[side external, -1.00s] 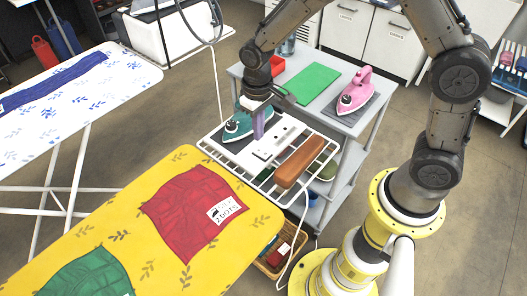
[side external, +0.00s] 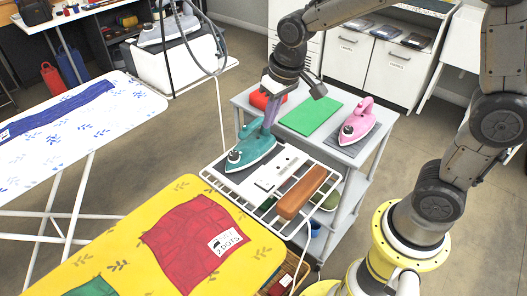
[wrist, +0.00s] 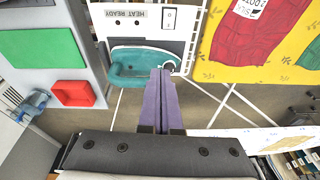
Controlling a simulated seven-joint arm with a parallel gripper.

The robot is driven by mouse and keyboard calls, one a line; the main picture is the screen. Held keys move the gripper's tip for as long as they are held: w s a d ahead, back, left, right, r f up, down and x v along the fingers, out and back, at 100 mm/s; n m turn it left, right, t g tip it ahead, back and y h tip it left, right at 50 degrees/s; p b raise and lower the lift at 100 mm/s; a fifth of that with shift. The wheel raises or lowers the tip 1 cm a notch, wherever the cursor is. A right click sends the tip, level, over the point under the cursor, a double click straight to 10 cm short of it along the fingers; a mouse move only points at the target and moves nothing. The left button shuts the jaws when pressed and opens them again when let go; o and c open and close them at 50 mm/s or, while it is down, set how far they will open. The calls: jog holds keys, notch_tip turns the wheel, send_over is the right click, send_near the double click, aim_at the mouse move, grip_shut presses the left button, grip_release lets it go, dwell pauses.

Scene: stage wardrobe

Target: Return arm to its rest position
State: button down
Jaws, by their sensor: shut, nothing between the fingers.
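My gripper (side external: 268,127) is above the far side of the teal iron, its purple fingers together and empty. The fingers (wrist: 160,72) also point over the iron's handle in the wrist view. From these views I cannot tell how much gap lies between fingertips and iron.
A grey cart (side external: 345,152) holds a green mat (side external: 310,116), a pink iron (side external: 357,122) and a red tray (side external: 262,100). A brown block (side external: 301,193) lies on the rack. The yellow board (side external: 150,215) is at front; a hanging hose (side external: 216,72) is left of my wrist.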

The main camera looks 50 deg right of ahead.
jog(key=s+d+r+t, duration=0.3)
jog(key=s+r, duration=0.7)
jog(key=s, duration=0.2)
jog(key=s+d+f, duration=0.1)
jog(key=s+f, duration=0.2)
jog(key=s, duration=0.6)
jog(key=shift+f+n, duration=0.15)
jog(key=shift+n, duration=0.15)
